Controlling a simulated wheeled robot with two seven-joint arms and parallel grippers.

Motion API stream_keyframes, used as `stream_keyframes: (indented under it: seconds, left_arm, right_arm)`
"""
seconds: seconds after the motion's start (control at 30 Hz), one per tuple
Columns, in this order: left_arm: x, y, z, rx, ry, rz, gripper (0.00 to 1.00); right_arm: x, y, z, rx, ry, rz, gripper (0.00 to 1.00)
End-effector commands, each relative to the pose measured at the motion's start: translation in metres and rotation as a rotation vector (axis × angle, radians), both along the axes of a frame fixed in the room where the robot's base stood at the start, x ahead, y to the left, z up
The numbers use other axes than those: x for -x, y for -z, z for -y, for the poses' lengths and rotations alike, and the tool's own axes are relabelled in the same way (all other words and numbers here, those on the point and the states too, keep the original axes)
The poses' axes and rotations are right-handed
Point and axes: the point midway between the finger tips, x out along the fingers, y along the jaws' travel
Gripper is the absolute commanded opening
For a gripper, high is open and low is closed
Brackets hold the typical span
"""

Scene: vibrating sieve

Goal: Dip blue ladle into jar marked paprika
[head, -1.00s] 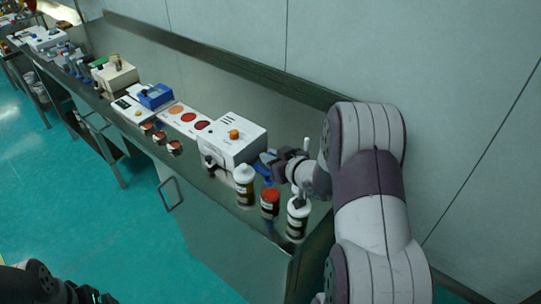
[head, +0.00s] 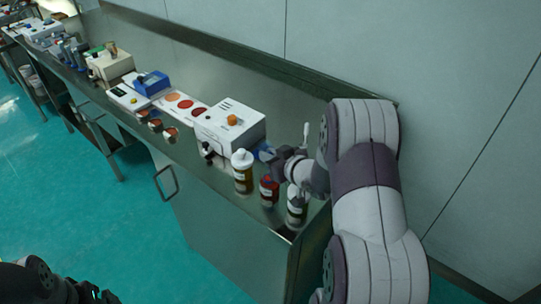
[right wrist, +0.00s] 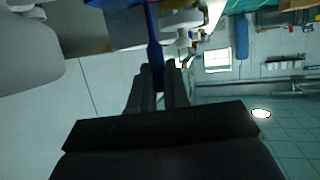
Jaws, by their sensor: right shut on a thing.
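My right gripper (head: 277,160) is shut on the blue ladle (right wrist: 153,35), whose handle runs up between the fingers (right wrist: 160,78) in the right wrist view. In the head view a blue bit of the ladle (head: 263,153) shows behind the white-lidded jar (head: 243,174). A red-topped jar (head: 269,191) stands just in front of the gripper, and another pale jar (head: 296,207) stands to its right. The labels are too small to read, so I cannot tell which is marked paprika. The ladle's bowl is not clearly visible. Dark parts of my left arm (head: 85,292) show at the bottom left.
Further left are a panel with red discs (head: 186,106), a blue-topped device (head: 152,84) and small cups (head: 155,125). The bench's front edge runs close to the jars; a wall is behind.

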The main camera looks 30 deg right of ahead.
Motion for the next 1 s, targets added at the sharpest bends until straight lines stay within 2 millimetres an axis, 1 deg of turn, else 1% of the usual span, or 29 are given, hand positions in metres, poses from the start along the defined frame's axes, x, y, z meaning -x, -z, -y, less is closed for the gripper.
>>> stream_keyframes:
  seconds: [0.33,0.43,1.0]
  left_arm:
    - [0.000,0.000,0.000,0.000,0.000,0.000,0.97]
    - [0.000,-0.003,0.000,0.000,0.000,0.000,0.97]
    - [0.000,-0.047,0.000,0.000,0.000,0.000,0.97]
  right_arm:
    - [0.000,-0.001,0.000,0.000,0.000,0.001,0.00]
    - [0.000,-0.004,0.000,0.000,0.000,0.001,0.00]
    - [0.000,-0.051,0.000,0.000,0.000,0.001,0.00]
